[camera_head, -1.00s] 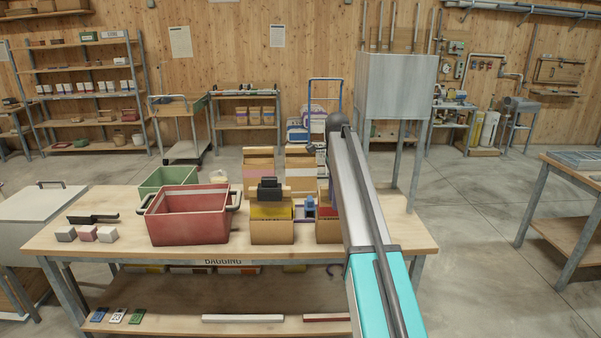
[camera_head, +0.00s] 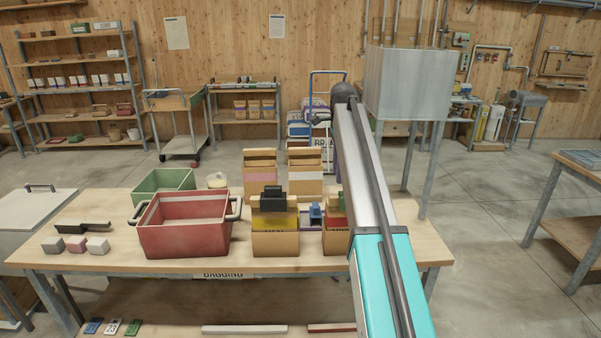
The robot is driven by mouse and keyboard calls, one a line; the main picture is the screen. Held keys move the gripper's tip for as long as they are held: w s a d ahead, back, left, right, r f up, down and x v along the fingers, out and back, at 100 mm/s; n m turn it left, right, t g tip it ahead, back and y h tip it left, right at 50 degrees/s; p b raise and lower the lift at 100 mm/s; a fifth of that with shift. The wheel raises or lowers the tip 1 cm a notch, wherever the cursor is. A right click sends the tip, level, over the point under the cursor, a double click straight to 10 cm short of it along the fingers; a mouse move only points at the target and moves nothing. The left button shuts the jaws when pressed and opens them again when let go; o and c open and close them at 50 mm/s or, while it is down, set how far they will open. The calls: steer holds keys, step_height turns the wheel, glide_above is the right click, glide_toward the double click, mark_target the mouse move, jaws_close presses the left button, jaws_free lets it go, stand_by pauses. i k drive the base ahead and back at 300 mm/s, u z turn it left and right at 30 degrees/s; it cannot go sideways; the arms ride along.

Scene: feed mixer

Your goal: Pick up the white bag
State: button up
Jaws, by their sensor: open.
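No all-white bag shows. A tan paper bag with a white band (camera_head: 305,187) stands upright at the back of the worktable. It is right of a similar tan bag with a pink band (camera_head: 259,177). In front stand a tan bag with a yellow band (camera_head: 275,242) and, at the right, one with a red band (camera_head: 335,239), partly covered by my arm. My arm reaches up from the lower right, just right of the white-banded bag in the picture. My gripper cannot be made out; the far end of the arm is hidden behind its nearer link.
A red crate (camera_head: 186,241), a green crate (camera_head: 146,183), a black-handled tool (camera_head: 84,226) and small blocks (camera_head: 76,244) occupy the table's left side. A black object (camera_head: 272,198) sits at the yellow-banded bag's top. A grey metal hopper (camera_head: 408,85) stands behind, right. Floor is open at right.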

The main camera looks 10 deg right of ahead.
mark_target(306, 167)
steer(key=i, duration=1.55)
